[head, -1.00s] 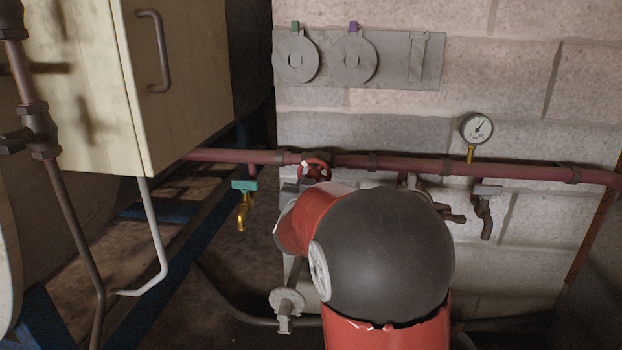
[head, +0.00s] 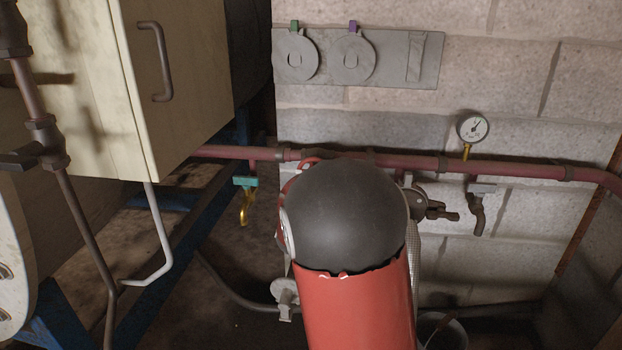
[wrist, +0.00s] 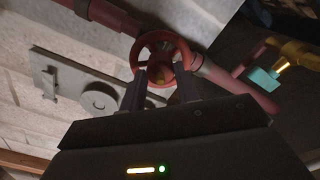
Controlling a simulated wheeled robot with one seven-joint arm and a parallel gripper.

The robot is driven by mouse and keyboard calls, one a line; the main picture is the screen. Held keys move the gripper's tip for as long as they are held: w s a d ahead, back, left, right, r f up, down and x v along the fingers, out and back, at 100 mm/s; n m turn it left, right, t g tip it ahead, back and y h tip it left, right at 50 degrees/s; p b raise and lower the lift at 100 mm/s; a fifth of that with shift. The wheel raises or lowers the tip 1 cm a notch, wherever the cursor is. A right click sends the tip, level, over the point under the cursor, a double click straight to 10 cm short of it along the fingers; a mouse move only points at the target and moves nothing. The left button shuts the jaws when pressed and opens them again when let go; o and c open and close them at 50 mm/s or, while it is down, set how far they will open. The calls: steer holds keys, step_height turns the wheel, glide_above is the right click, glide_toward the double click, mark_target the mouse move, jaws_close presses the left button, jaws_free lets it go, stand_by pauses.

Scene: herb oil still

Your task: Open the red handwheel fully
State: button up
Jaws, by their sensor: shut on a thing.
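The red handwheel (wrist: 157,70) sits on the dull red pipe and shows in the middle of the wrist view, with its rim, spokes and a yellowish centre. My gripper (wrist: 161,80) has one dark finger at each side of the wheel's lower half and is shut on it. In the head view only a sliver of the handwheel (head: 309,161) shows, above the dark joint of my arm. That arm hides my gripper there, so the contact shows only in the wrist view.
The red pipe (head: 510,168) runs along the block wall. A teal-handled brass tap (head: 246,190) is left of my arm; a pressure gauge (head: 473,128) and a grey tap (head: 479,205) are to the right. A cream cabinet (head: 170,85) juts out at left. A grey plate (head: 398,58) hangs above.

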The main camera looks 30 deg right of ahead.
steer(key=shift+f+n, duration=0.15)
steer(key=shift+n, duration=0.55)
steer(key=o, duration=1)
steer(key=shift+c, duration=0.2)
steer(key=shift+s, duration=0.1)
steer(key=v, duration=0.7)
steer(key=shift+s+a, duration=0.25)
